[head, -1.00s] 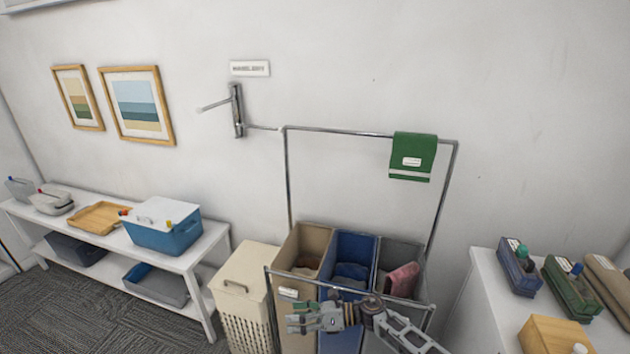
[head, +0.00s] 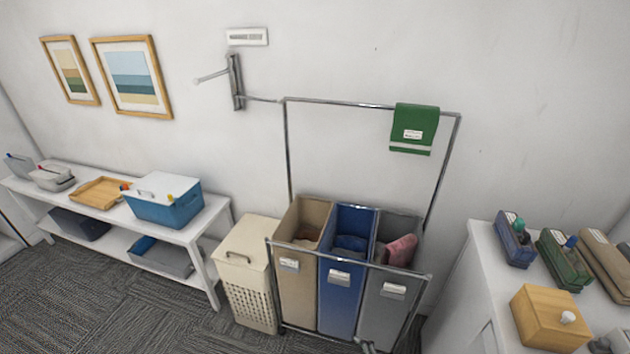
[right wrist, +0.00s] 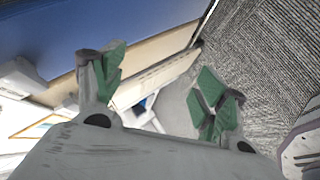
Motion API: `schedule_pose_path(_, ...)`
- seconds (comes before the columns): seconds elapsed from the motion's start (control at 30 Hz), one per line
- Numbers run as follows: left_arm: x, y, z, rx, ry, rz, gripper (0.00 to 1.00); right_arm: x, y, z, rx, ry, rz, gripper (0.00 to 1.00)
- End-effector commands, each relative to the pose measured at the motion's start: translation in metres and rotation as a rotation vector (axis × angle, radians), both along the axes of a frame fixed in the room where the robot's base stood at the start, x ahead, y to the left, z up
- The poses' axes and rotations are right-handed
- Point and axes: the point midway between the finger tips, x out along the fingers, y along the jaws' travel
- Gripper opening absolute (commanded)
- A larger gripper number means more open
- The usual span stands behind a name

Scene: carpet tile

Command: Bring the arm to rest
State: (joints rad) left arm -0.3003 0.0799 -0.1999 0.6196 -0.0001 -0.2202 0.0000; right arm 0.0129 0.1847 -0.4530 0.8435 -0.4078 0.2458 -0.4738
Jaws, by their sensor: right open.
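My right gripper (right wrist: 165,85) is in the right wrist view, with its two green-padded fingers spread wide apart. Nothing is between the fingers. Behind it are blue and tan panels at the upper left and grey carpet (right wrist: 265,50) at the upper right. In the head view the right arm is no longer in front of the laundry sorter; a small grey piece at the bottom edge is too little to identify. My left gripper is in neither view.
The sorter has a tan bin (head: 297,285), a blue bin (head: 340,300) and a grey bin (head: 390,305) in a metal frame. A cream hamper (head: 250,255) stands left of it. A white shelf (head: 215,235) is at left, a white cabinet (head: 480,265) at right.

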Motion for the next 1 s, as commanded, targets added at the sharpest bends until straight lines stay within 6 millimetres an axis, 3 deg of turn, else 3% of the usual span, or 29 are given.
schedule_pose_path(0.2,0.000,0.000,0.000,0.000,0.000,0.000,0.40,-0.075,-0.037,-0.063,0.076,0.240,-0.247,0.73)
schedule_pose_path(0.5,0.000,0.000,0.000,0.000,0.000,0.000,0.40,-0.191,-0.075,-0.127,0.155,0.532,-0.573,0.73)
schedule_pose_path(0.8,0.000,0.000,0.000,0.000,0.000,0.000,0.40,-0.321,-0.098,-0.168,0.207,0.794,-0.896,0.73)
schedule_pose_path(1.0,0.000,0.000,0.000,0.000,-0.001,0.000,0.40,-0.389,-0.104,-0.180,0.225,0.918,-1.064,0.73)
